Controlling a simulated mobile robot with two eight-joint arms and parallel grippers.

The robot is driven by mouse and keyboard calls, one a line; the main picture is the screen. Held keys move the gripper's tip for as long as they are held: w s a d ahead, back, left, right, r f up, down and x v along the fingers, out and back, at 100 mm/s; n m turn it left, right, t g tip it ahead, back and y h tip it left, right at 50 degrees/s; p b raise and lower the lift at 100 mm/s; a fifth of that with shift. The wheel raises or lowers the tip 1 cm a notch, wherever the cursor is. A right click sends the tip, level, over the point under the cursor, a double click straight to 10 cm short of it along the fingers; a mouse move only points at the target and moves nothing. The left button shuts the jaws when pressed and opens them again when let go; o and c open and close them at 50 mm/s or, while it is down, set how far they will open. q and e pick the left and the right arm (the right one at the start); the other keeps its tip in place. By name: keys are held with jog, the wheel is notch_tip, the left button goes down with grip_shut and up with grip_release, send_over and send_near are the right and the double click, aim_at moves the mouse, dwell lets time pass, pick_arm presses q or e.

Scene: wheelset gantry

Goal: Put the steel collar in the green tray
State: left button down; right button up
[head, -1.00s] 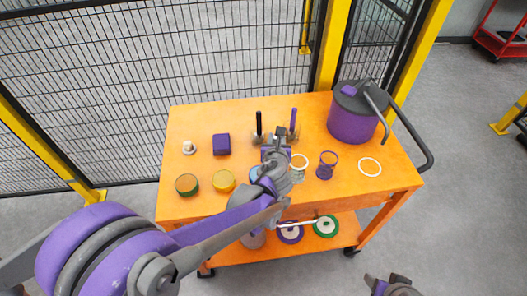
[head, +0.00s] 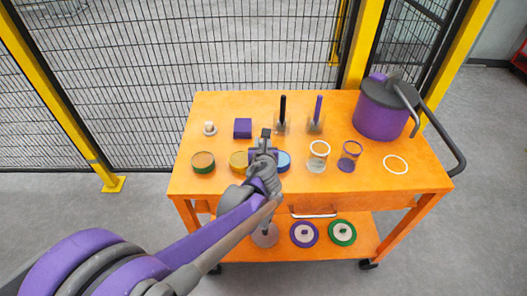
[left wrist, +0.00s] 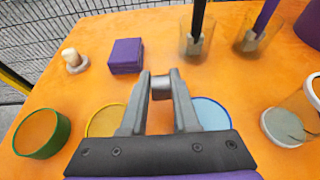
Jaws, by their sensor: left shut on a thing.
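The steel collar (left wrist: 161,87) is a short grey cylinder between the fingertips of my left gripper (left wrist: 160,90). In the head view my left gripper (head: 266,134) is above the cart top, over the space between the yellow tray (head: 238,161) and the blue tray (head: 284,161). The green tray (head: 203,168) is a round, shallow dish with an orange inside, at the front left of the cart top. It also shows at the lower left of the left wrist view (left wrist: 60,143), left of the gripper and apart from it. My right gripper is out of view.
A purple block (head: 243,128) and a pale peg on a base (head: 210,129) stand behind the trays. Clear holders with a black rod (head: 282,107) and a purple rod (head: 318,107) stand at the back. Clear cups (head: 318,156), a white ring (head: 395,164) and a purple can (head: 380,115) occupy the right.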

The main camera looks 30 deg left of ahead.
pick_arm(q)
notch_tip(320, 180, down, 3)
jog(key=shift+f+b, duration=0.15)
jog(key=shift+b, duration=0.2)
jog(key=shift+f, duration=0.15)
jog(key=c, duration=0.7)
grip_release()
jog(key=shift+o, duration=0.2)
